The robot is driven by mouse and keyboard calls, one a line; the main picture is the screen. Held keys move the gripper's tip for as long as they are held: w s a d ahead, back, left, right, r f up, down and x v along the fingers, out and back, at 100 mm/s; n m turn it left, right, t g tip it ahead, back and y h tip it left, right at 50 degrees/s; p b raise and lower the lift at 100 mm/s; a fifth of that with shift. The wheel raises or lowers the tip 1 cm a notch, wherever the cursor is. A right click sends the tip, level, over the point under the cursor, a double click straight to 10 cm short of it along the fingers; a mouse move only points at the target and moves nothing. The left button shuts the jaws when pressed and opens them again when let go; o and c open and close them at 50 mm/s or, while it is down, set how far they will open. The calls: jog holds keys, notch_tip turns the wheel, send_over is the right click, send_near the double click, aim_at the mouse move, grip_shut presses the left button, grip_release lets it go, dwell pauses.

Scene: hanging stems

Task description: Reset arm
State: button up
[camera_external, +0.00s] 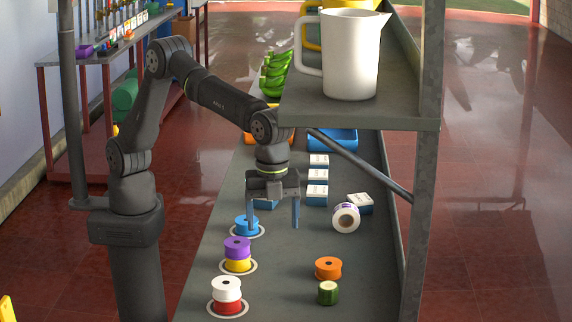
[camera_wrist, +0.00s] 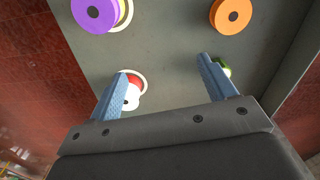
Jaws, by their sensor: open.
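My gripper (camera_external: 273,212) hangs fingers down above the grey bench, its two blue fingers wide apart with nothing between them. The fingers also show in the wrist view (camera_wrist: 163,70). A blue spool (camera_external: 247,224) sits on a ringed spot by the left finger; whether they touch is unclear. A purple spool (camera_external: 237,244) is stacked on a yellow spool (camera_external: 238,265), and a white spool (camera_external: 227,287) on a red spool (camera_external: 228,307), each stack on a ringed spot. An orange spool (camera_external: 328,267) stands alone at right; it also shows in the wrist view (camera_wrist: 233,15).
A green cylinder (camera_external: 327,293) stands near the orange spool. A tape roll (camera_external: 346,218) and several white-and-blue boxes (camera_external: 318,175) lie along the bench's right side. A shelf (camera_external: 350,113) with a white pitcher (camera_external: 350,55) overhangs the bench, with a post (camera_external: 425,180) and brace.

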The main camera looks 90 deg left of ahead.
jog(key=s+a+m, duration=0.1)
jog(key=s+a, duration=1.6)
jog(key=a, duration=0.2)
jog(key=shift+r+m, duration=0.25)
jog(key=shift+m, duration=0.15)
